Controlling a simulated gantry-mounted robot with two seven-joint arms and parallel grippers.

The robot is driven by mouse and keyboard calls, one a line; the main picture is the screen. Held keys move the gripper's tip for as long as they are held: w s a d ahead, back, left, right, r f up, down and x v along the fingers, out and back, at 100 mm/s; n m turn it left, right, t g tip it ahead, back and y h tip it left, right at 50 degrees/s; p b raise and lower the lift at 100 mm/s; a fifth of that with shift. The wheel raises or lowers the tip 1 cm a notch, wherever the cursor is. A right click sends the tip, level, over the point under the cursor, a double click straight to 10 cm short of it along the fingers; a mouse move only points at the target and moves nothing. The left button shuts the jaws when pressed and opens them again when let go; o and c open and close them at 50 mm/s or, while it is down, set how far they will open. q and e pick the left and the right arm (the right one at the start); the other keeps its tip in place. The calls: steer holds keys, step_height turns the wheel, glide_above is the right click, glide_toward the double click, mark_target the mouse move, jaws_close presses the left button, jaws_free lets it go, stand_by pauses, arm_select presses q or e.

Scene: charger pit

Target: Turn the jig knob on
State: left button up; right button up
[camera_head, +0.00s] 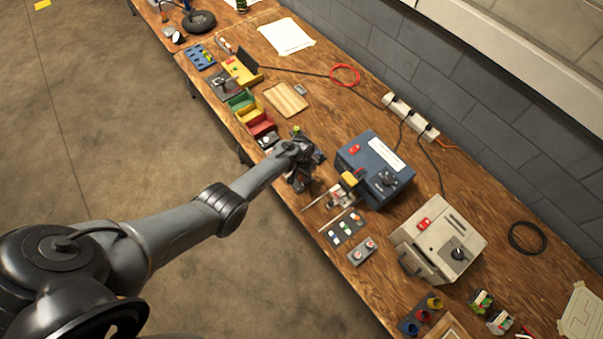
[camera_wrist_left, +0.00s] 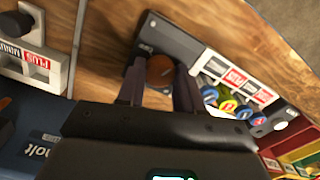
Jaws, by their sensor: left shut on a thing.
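My left gripper (camera_head: 303,178) reaches down to the bench just left of the blue charger box (camera_head: 365,160). In the left wrist view, its two fingers (camera_wrist_left: 158,80) stand on either side of a round orange-brown piece, which I take to be the jig knob (camera_wrist_left: 160,70). The gripper is shut on it. The knob sits at the end of a dark grey jig body (camera_wrist_left: 168,38). In the head view my gripper hides the knob. Which way the knob is turned cannot be told. My right gripper is not in view.
A beige box (camera_head: 425,245) with a handle stands right of the blue box. Small panels (camera_head: 345,228) lie in front. Red, yellow and green bins (camera_head: 262,128) and a wooden board (camera_head: 286,99) lie behind my gripper. A power strip (camera_head: 410,117) runs near the wall.

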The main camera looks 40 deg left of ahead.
arm_select(q)
steer(key=m, duration=0.4)
steer(key=shift+m, duration=1.6)
steer(key=o, duration=1)
steer(key=shift+o, duration=0.2)
